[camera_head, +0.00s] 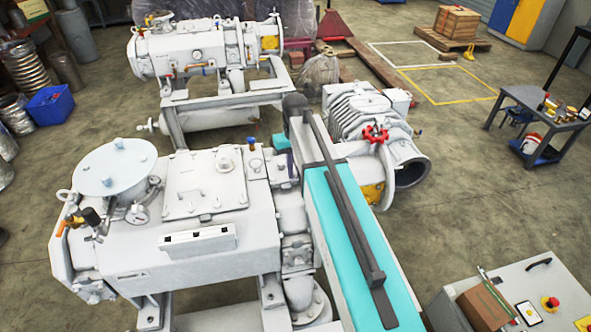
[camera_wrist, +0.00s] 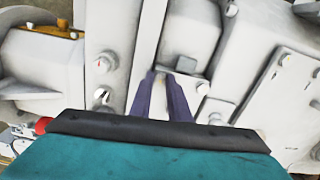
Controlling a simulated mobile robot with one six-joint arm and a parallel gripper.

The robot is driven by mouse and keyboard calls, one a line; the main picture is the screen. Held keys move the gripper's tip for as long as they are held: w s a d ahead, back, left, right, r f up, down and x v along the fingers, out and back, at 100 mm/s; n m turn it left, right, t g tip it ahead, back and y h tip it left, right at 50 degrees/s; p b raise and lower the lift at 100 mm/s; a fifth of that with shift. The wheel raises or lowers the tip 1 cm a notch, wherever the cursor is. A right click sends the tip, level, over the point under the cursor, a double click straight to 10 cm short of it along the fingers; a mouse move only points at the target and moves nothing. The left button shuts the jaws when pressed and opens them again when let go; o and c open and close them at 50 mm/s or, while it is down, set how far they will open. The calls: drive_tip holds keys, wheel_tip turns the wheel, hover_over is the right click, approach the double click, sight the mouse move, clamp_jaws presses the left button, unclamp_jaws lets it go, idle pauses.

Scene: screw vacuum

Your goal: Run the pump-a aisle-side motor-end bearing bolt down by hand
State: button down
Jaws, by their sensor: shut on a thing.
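My gripper (camera_wrist: 162,75) shows in the wrist view as two dark purple fingers reaching down between pale grey metal faces. The fingertips are close together, shut on a small part taken to be the bearing bolt. The fingers mostly hide it, so its thread and how deep it sits cannot be seen. In the head view, my teal arm reaches over the near white pump (camera_head: 215,262), and the wrist end is at the pump's right side. Other bolt heads show in the wrist view, at the left (camera_wrist: 105,62) and right (camera_wrist: 203,87) of the fingers.
A ribbed grey machine (camera_head: 365,115) with a red valve wheel (camera_head: 376,134) stands right of the arm. A second white pump (camera_head: 195,55) stands behind. A grey table (camera_head: 545,108) is at the right, a control cabinet (camera_head: 548,282) at lower right. Open floor lies between.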

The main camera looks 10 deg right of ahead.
drive_tip(key=m, duration=0.6)
drive_tip(key=shift+w+r, duration=0.15)
drive_tip(key=shift+r, duration=0.05)
drive_tip(key=m, duration=1.1)
drive_tip(key=shift+m, duration=0.3)
drive_tip(key=m, duration=0.4)
drive_tip(key=shift+m, duration=0.3)
drive_tip(key=c, duration=1.7)
unclamp_jaws()
drive_tip(key=shift+o, duration=0.2)
drive_tip(key=shift+f, duration=0.1)
